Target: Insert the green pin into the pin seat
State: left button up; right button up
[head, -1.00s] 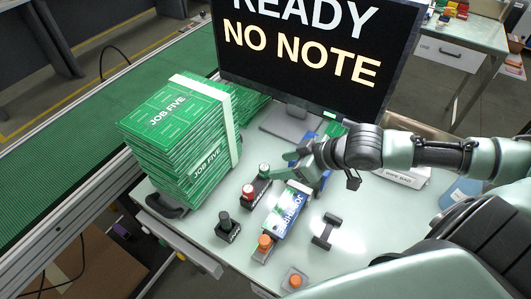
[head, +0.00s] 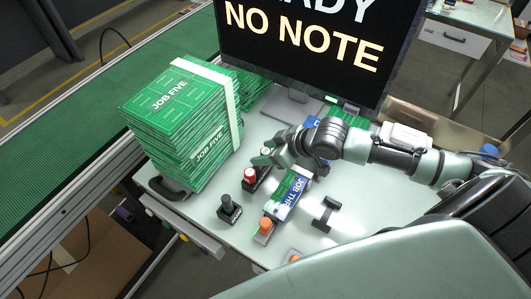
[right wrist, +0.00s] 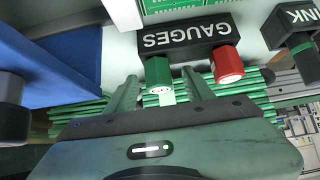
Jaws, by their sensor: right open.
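The green pin (right wrist: 157,72) stands beside a red pin (right wrist: 227,62) at a black block marked GAUGES (right wrist: 186,36) in the right wrist view. My right gripper (right wrist: 162,86) is open, with one finger on each side of the green pin; I cannot tell whether they touch it. In the head view my right gripper (head: 266,157) covers most of the green pin, with the red pin (head: 250,175) just in front. I cannot tell which thing is the pin seat. My left gripper is not in view.
A tall stack of green boards (head: 180,115) stands left of the gripper. A black post (head: 229,207), an orange-topped block (head: 265,229), a blue and green box (head: 287,195) and a black bracket (head: 326,214) stand nearby. The monitor (head: 310,40) is behind.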

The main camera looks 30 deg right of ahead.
jog(key=shift+c, duration=0.3)
grip_shut()
jog(key=shift+r, duration=0.1)
